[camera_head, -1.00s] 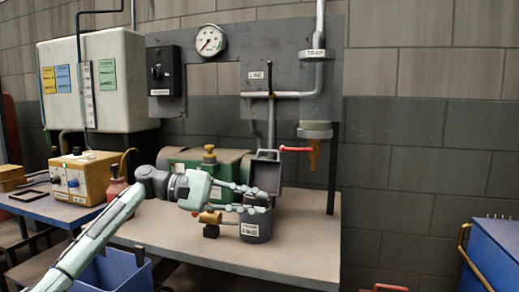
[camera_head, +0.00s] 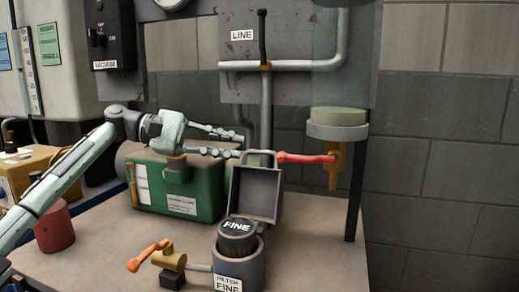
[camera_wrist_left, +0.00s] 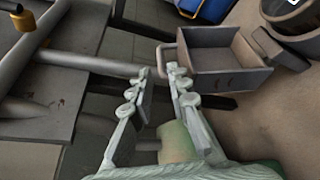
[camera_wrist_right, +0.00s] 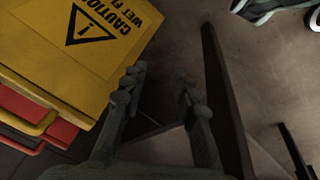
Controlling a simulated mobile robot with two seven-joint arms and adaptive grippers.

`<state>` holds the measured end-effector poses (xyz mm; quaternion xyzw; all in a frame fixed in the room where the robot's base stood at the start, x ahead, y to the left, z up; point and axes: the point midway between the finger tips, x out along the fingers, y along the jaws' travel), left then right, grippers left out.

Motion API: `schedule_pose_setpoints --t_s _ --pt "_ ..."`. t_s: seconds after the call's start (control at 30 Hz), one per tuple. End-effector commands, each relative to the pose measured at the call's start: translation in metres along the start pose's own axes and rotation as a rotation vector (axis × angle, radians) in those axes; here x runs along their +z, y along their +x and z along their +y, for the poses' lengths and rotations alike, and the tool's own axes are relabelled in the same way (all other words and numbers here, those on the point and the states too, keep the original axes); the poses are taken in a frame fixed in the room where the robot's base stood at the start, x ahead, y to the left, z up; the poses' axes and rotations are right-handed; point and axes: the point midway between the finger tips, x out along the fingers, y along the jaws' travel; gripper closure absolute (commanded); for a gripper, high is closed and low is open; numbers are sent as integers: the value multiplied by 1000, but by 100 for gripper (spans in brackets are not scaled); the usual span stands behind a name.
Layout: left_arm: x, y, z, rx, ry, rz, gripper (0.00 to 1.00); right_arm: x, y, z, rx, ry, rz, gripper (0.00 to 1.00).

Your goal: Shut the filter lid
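The filter lid (camera_head: 255,193), a grey box-shaped cover with a loop handle (camera_head: 262,157) at its top, stands open and upright behind the filter housing (camera_head: 238,270). My left gripper (camera_head: 240,145) is open at the upper left of the lid, close to the handle. In the left wrist view the gripper (camera_wrist_left: 159,70) is empty and the lid (camera_wrist_left: 225,78) is just right of the fingers; contact cannot be told. My right gripper (camera_wrist_right: 161,75) is open and empty, away from the lid.
A red-handled valve (camera_head: 305,158) and a pipe stand behind the lid. An orange-handled valve (camera_head: 150,255) is left of the housing. A yellow caution sign (camera_wrist_right: 85,45) is near my right gripper.

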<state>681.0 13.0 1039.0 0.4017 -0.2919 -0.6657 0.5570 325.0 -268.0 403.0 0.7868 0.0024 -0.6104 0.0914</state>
Motion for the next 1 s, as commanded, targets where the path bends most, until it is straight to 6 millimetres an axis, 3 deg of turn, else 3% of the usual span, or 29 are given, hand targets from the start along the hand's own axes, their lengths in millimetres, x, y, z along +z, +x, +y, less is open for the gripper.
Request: schedule_pose_setpoints --t_s 0.3,0.43,0.77,0.93,1.0 --pt "1 51 0 -3 0 -2 83 2 7 -2 -5 1 -3 71" --pt "1 64 0 -2 0 -2 83 4 10 -2 -7 2 -4 71" --pt "0 70 0 0 0 -1 83 3 11 -3 -8 2 0 71" --pt "0 70 0 0 0 -1 100 3 11 -3 -8 2 -1 71" --pt "0 70 0 0 0 -1 100 3 11 -3 -8 1 -1 71"
